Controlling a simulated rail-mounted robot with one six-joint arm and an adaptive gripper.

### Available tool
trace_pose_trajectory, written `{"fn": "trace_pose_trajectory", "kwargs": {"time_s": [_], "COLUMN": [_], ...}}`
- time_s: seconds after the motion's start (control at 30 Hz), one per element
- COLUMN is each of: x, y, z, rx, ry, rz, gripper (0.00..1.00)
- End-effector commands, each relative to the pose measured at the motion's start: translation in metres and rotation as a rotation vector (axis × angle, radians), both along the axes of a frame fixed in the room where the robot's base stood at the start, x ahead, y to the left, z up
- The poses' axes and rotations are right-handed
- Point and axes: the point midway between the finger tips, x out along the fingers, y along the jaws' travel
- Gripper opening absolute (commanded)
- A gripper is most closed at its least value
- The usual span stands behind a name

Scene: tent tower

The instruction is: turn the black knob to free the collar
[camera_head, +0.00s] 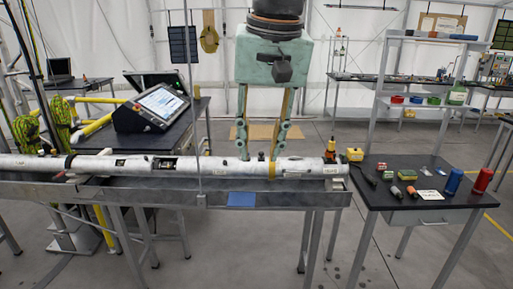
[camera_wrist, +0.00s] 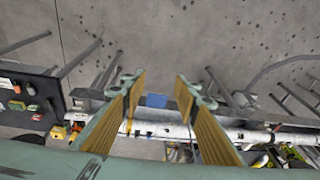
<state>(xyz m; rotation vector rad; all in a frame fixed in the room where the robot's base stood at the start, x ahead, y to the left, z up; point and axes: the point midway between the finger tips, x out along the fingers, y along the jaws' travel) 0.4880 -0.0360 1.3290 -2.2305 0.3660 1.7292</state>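A long white tube (camera_head: 215,166) lies across the bench in the head view; it also crosses the lower part of the wrist view (camera_wrist: 175,132). A dark collar-like band (camera_head: 70,163) circles it at left, and a yellow band (camera_head: 272,171) circles it near my gripper. Small dark fittings sit on its top, one (camera_head: 104,152) left of the middle; I cannot tell which is the black knob. My gripper (camera_head: 259,156) points down at the right half of the tube, fingers wide apart. In the wrist view my gripper (camera_wrist: 160,82) is open and empty. Contact with the tube cannot be told.
A thin upright post (camera_head: 198,100) stands left of my gripper. A blue patch (camera_head: 241,199) is on the bench front. A side table (camera_head: 410,192) at right holds small tools and cylinders. A console (camera_head: 160,103) stands behind the tube at left.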

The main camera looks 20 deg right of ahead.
Motion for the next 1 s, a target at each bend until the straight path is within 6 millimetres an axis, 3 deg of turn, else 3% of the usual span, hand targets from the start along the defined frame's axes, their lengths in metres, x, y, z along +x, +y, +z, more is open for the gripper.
{"fn": "trace_pose_trajectory", "kwargs": {"time_s": [0.4,1.0], "x": [0.09,0.213], "y": [-0.024,-0.068], "z": [0.024,0.029], "rx": [0.031,0.07], "ry": [0.035,0.082], "rz": [-0.15,-0.366], "gripper": [0.29,0.29]}}
